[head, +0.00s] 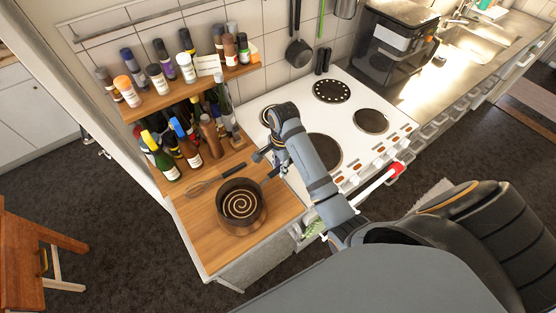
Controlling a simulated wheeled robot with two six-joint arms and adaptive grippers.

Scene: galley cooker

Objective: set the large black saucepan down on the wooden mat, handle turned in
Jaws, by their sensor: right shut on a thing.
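The large black saucepan (241,203) is on or just above the wooden worktop left of the cooker. It looks upright, with a pale spiral showing inside it. Its dark handle points up and right, toward the cooker and my right gripper (266,158). That gripper is shut at the handle's end; its fingertips are small and partly hidden by my arm. I cannot make out a separate wooden mat; the pan may cover it. I cannot tell whether the pan's base touches the wood. My left gripper is out of view.
Several bottles (190,150) stand at the back of the worktop, under a wooden shelf (190,92) of jars. The white cooker (345,118) is to the right. Bare wood (195,222) shows left of the pan.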

